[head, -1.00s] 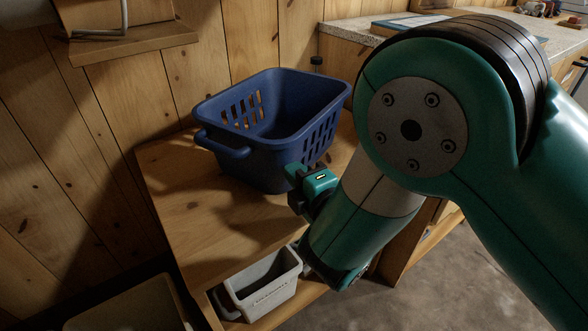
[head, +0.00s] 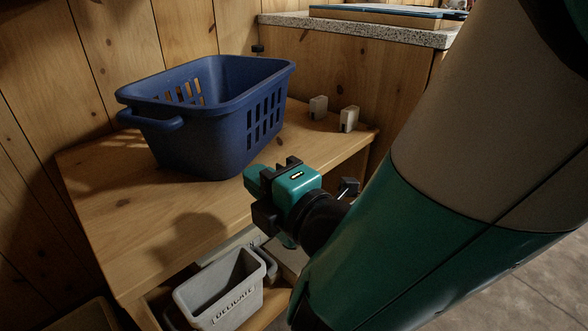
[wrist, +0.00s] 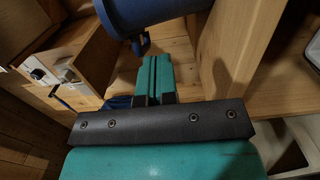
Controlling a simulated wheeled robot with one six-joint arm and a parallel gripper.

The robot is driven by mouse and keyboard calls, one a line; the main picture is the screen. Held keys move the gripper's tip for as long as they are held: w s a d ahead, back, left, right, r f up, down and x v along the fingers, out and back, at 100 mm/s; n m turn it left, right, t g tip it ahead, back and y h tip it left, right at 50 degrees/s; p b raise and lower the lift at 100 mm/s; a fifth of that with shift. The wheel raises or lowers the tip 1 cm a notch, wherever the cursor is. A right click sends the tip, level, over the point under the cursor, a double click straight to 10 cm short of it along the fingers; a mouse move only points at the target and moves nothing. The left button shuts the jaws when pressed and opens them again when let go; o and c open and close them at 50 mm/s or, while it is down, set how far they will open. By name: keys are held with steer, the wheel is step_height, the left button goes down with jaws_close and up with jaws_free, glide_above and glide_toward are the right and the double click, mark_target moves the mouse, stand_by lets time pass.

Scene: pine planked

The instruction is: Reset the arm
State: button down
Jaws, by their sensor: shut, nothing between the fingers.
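My gripper (head: 262,180) is in the head view, just in front of the blue basket and over the front edge of the wooden table. In the wrist view its two teal fingers (wrist: 154,78) lie together with nothing between them. The blue plastic basket (head: 195,145) stands upright on the table (head: 90,200) and looks empty in the part I see. In the wrist view the basket's side and handle (wrist: 142,40) show just beyond the fingertips. I cannot tell the exact gap between gripper and basket.
A grey bin marked "DELICATE" (head: 235,305) sits below the table top. Two small pale blocks, one left (head: 318,107) and one right (head: 349,119), stand on the table's back right. A speckled counter (head: 370,29) stands behind. Open floor (head: 500,290) lies at lower right.

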steer(key=w+d+f+m+g+h+b, duration=0.1)
steer(key=w+d+f+m+h, duration=0.15)
steer(key=d+m+h, duration=0.55)
steer(key=w+d+f+m+g+h+b, duration=0.1)
steer(key=d+f+m+h, duration=0.2)
steer(key=d+m, duration=0.75)
steer(key=s+d+r+m+g+y, duration=0.1)
steer(key=s+d+r+g, duration=0.1)
steer(key=s+g, duration=0.45)
steer(key=s+d+r+m+g+y, duration=0.1)
steer(key=s+d+g, duration=0.2)
steer(key=s, duration=0.7)
step_height(320, 180, up, 38)
steer(key=p, duration=3.8)
steer(key=shift+s+a, duration=0.15)
steer(key=shift+a, duration=0.05)
steer(key=shift+g, duration=0.25)
